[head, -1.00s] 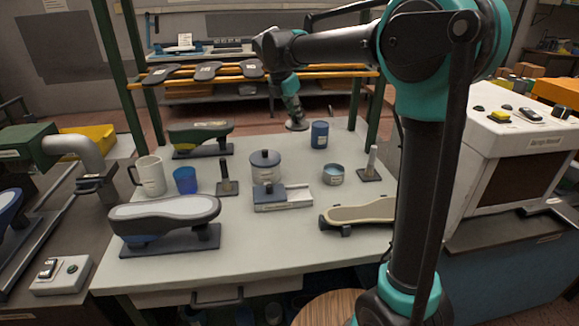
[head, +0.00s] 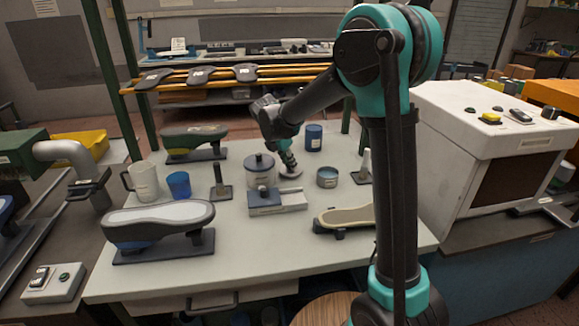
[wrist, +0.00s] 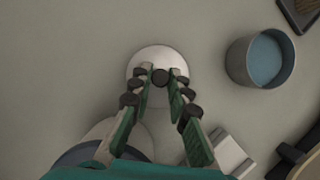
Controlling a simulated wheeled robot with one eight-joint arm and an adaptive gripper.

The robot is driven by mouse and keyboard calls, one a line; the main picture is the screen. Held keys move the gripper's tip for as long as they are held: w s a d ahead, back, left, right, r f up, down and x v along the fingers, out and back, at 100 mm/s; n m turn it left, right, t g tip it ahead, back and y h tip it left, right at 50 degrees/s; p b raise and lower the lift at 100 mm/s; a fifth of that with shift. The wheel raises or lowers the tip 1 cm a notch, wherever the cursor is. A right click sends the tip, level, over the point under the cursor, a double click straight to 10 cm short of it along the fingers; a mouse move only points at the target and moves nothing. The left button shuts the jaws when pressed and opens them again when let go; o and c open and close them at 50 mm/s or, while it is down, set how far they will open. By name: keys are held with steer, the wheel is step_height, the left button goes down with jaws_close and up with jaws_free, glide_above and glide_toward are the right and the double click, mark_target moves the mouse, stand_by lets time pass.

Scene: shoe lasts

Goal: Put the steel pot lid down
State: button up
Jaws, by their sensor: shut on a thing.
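The steel pot lid (wrist: 147,56) is a pale round disc with a dark knob (wrist: 160,77) in the wrist view. My gripper (wrist: 160,80) is shut on the knob, with a finger on each side. In the head view the lid (head: 291,173) shows as a small disc under my gripper (head: 289,163), low over the worktable (head: 250,245), between the lidded jar and the round tin. It looks about level. I cannot tell whether it touches the tabletop. The fingers hide part of its near side.
The lidded jar (head: 260,172) stands close on the left, the open tin (head: 327,177) on the right. A grey block device (head: 277,202) lies in front. A blue canister (head: 314,137) and a post on a base (head: 363,168) stand nearby. Bare tabletop shows around the lid in the wrist view.

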steer(key=shift+f, duration=0.6)
steer(key=shift+f, duration=0.1)
steer(key=o, duration=0.8)
steer(key=shift+o, duration=0.2)
steer(key=v, duration=1.2)
